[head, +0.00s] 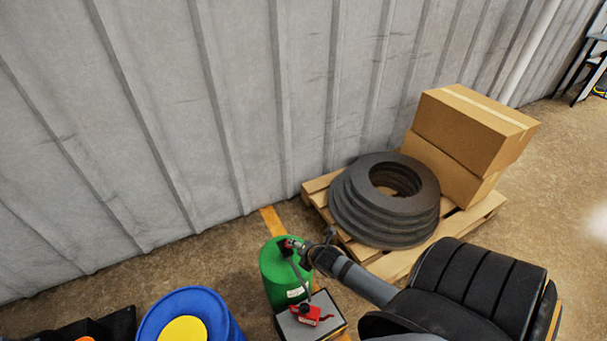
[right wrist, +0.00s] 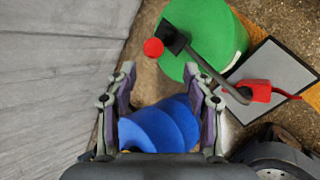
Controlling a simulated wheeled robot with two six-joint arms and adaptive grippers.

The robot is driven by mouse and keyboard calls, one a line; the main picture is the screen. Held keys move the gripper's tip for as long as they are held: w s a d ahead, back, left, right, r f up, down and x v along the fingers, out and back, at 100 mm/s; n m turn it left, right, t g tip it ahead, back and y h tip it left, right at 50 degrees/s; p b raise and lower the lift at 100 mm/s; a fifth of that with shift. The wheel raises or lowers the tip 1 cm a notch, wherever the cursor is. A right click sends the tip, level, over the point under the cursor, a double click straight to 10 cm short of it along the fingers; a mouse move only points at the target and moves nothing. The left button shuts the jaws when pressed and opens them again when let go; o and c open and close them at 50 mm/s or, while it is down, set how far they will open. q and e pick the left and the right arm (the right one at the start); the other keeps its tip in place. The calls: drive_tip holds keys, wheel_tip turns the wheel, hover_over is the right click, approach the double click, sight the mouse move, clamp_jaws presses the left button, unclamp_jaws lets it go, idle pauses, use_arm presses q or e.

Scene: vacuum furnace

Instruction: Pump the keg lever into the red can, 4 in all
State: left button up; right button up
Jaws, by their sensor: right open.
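The green keg (head: 283,272) stands on the floor near the wall. It carries a black pump head (right wrist: 172,38) with a red ball knob (right wrist: 153,48) at its side. A grey spout (right wrist: 207,68) runs from the pump head to the red can (right wrist: 258,92), its end over the can. The red can (head: 308,314) sits on a grey-topped stand (head: 328,306). My right gripper (right wrist: 162,78) is open and empty, with the knob just beyond its fingertips. In the head view, my right gripper (head: 300,247) is over the keg's top and hides part of it. My left gripper is not in view.
A pallet (head: 400,262) with stacked black rings (head: 350,215) and cardboard boxes (head: 470,130) stands right. The corrugated wall (head: 150,130) is close behind.

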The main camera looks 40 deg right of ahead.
drive_tip(key=v, duration=0.5)
idle(0.3)
drive_tip(key=s+f+m+g, duration=0.3)
drive_tip(key=s+f+m, duration=0.5)
drive_tip(key=f, duration=0.5)
drive_tip(key=s+f+m+g, duration=0.2)
drive_tip(key=s+f+m, duration=0.65)
drive_tip(key=f, duration=0.55)
drive_tip(key=s+a+f+m+g, duration=0.2)
drive_tip(key=s+a+f+m, duration=0.3)
drive_tip(key=s, duration=0.5)
use_arm(q)
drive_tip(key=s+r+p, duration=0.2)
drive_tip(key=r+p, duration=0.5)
drive_tip(key=p, duration=0.1)
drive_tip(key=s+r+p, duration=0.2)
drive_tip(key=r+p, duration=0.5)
drive_tip(key=p, duration=0.1)
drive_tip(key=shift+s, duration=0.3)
use_arm(e)
drive_tip(key=s+r, duration=0.2)
drive_tip(key=r, duration=0.4)
drive_tip(key=s+r, duration=0.2)
drive_tip(key=r, duration=0.5)
drive_tip(key=shift+s+a+n+y, duration=0.25)
drive_tip(key=shift+s+n+y, duration=0.05)
drive_tip(key=shift+n, duration=0.05)
